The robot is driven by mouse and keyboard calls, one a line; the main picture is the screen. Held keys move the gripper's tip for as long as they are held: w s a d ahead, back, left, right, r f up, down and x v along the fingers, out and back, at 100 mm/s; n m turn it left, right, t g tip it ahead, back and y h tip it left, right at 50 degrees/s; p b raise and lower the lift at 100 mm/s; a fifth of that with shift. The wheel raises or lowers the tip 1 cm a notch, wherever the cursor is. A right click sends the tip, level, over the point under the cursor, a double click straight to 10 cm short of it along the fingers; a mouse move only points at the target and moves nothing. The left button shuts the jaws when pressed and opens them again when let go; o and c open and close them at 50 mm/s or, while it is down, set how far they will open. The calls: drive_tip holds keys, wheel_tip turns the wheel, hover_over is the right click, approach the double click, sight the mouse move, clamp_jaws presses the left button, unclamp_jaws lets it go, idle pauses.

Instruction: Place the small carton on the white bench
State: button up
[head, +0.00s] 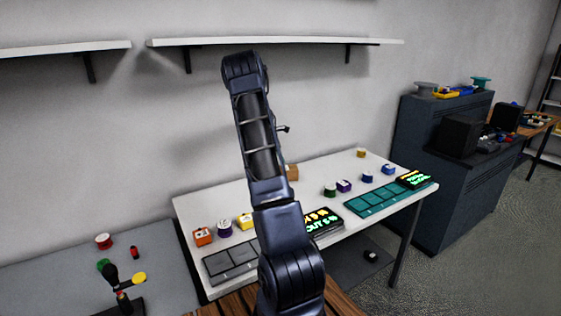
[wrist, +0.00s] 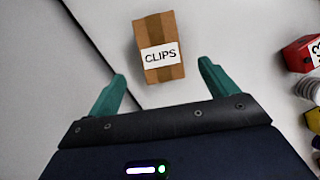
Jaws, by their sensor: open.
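The small carton (wrist: 160,40) is a brown cardboard box with a white label reading CLIPS. In the wrist view it lies on the white bench surface, ahead of my gripper (wrist: 158,85). My gripper's two green fingers are open and apart, with nothing between them; the carton is just beyond the fingertips, roughly centred. In the head view a small part of the carton (head: 292,172) shows behind my arm, toward the back of the white bench (head: 330,165). My gripper is hidden in the head view.
The bench also holds a grey tray (head: 230,262), a teal tray (head: 385,200) and lit signs (head: 322,220). A wall shelf (head: 275,41) hangs above.

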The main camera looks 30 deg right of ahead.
drive_tip(key=shift+a+r, duration=0.25)
drive_tip(key=shift+r, duration=0.15)
drive_tip(key=s+a+r+m+t+y, duration=0.35)
drive_tip(key=s+a+r+m, duration=0.35)
drive_tip(key=s+a+r, duration=1.35)
drive_tip(key=s+a+m+t, duration=0.1)
drive_tip(key=s+a+m, duration=0.2)
drive_tip(key=s+a, duration=0.5)
drive_tip(key=s+a+r+m+t, duration=0.1)
drive_tip(key=s+a, duration=0.7)
drive_tip(key=s, duration=0.8)
drive_tip(key=shift+a+r+m+t+y, duration=0.25)
drive_tip(key=shift+m+t+y, duration=0.15)
drive_tip(key=shift+m, duration=0.8)
